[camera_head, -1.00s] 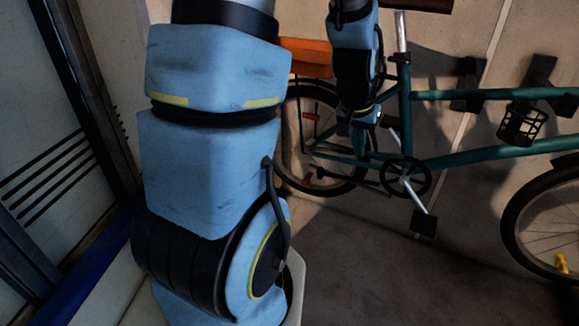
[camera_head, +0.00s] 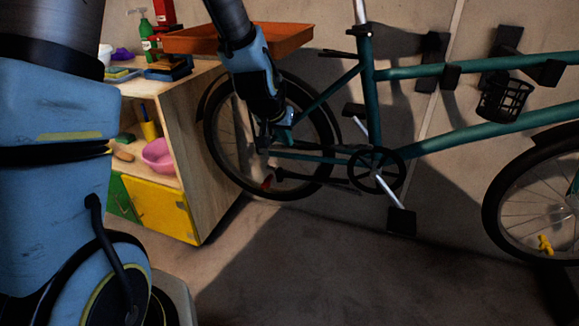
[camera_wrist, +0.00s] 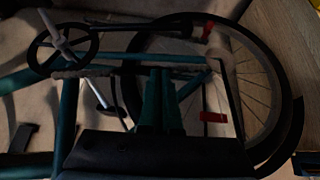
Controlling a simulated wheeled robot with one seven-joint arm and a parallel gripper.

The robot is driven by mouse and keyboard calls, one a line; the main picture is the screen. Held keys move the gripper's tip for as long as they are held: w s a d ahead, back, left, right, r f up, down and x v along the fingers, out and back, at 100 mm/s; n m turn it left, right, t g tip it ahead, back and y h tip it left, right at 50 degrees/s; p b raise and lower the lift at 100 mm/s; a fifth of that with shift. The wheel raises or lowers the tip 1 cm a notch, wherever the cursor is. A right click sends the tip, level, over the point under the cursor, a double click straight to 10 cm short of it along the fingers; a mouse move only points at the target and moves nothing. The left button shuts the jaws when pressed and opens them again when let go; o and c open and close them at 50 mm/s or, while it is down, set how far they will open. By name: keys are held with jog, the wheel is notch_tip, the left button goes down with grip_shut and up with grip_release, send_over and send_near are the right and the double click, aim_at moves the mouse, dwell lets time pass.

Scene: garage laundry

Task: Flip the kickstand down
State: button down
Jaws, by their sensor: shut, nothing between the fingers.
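The teal bicycle (camera_head: 420,70) stands side-on against the wall. Its kickstand (camera_head: 315,184) is a dark rod lying nearly level beside the lower rear wheel, with a red tip (camera_head: 268,182). In the wrist view the kickstand (camera_wrist: 165,24) runs along the top, its red tip to the right. My gripper (camera_head: 272,138) is in front of the rear wheel, above the kickstand and apart from it in the picture. In the wrist view its teal fingers (camera_wrist: 160,85) are shut and empty, overlapping the frame behind. I cannot tell its exact distance from the bicycle.
The crank and pedal (camera_head: 400,220) stick out right of the kickstand. A wooden cabinet (camera_head: 205,150) with a yellow door stands left of the rear wheel, an orange tray (camera_head: 285,38) at its top. A black basket (camera_head: 503,100) is at right. The floor (camera_head: 330,275) in front is clear.

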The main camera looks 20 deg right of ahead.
send_over(295, 175)
notch_tip(295, 175, down, 9)
jog(key=shift+r, duration=0.1)
jog(key=shift+s+a+f, duration=0.15)
jog(key=shift+s+f, duration=0.05)
jog(key=shift+f, duration=0.7)
jog(key=shift+s+a+f, duration=0.1)
jog(key=shift+s+f, duration=0.05)
jog(key=shift+f, duration=0.7)
jog(key=shift+f, duration=0.15)
